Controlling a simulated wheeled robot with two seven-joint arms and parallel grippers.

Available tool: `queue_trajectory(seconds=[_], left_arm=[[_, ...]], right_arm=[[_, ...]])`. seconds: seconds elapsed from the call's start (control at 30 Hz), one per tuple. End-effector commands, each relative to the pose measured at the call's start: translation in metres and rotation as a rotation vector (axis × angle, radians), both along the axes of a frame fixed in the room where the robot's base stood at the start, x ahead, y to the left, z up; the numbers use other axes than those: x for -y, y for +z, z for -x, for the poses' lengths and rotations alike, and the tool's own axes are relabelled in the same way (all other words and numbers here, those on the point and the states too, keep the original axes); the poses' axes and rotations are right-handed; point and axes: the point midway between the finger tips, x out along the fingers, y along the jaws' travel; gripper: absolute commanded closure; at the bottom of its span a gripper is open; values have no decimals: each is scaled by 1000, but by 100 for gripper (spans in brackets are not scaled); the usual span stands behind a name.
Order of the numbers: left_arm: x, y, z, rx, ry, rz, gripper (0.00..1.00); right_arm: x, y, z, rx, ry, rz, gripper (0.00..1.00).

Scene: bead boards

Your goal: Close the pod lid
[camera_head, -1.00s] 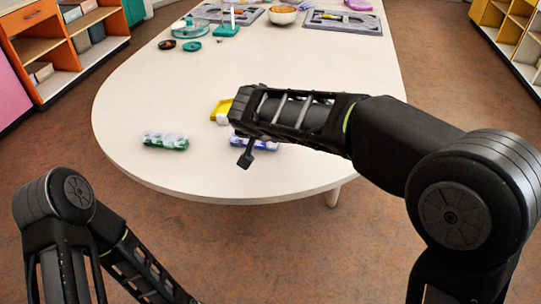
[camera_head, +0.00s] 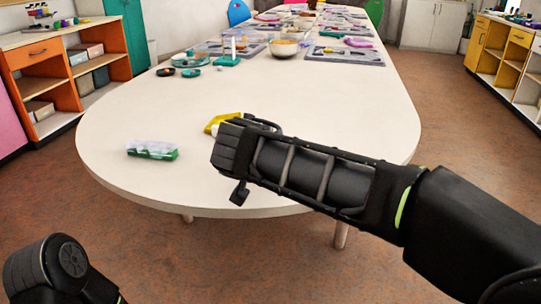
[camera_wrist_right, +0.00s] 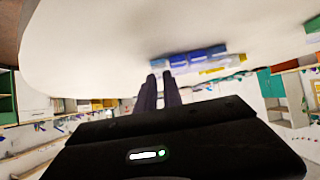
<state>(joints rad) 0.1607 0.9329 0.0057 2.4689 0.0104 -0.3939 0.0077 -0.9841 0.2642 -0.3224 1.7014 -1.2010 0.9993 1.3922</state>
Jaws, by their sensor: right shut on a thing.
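A blue pod (camera_wrist_right: 187,61) with several blue sections lies on the table in the right wrist view. In the head view my right arm hides it. My right gripper (camera_wrist_right: 161,88) has its two fingers close together, with the tips at the near edge of the blue pod. The gripped part is too small and dark to make out. A green pod (camera_head: 153,150) with clear and white tops lies to the left on the table. A yellow pod (camera_head: 217,123) shows partly behind my right gripper. My left gripper is out of view; only part of its arm shows.
The pale rounded table (camera_head: 130,115) is bare around the green pod. Toward the back stand small dark and teal dishes (camera_head: 192,73), a bowl (camera_head: 284,48) and a grey tray (camera_head: 345,55). An orange shelf (camera_head: 35,55) stands at the left.

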Motion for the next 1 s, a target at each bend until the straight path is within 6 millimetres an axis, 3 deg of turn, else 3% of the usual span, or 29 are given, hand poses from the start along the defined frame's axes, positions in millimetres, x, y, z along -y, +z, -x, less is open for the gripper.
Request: queue_trajectory(seconds=[0.2, 0.23, 0.5, 0.8, 1.0], left_arm=[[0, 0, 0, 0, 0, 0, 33], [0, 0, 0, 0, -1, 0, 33], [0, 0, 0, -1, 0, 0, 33], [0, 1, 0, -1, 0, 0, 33], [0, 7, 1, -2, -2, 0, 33]], right_arm=[[0, 0, 0, -1, 1, 1, 100], [0, 0, 0, -1, 1, 1, 87], [0, 0, 0, -1, 0, 0, 66], [-1, 2, 2, -1, 0, 0, 66], [-5, 14, 19, 0, 2, -1, 66]])
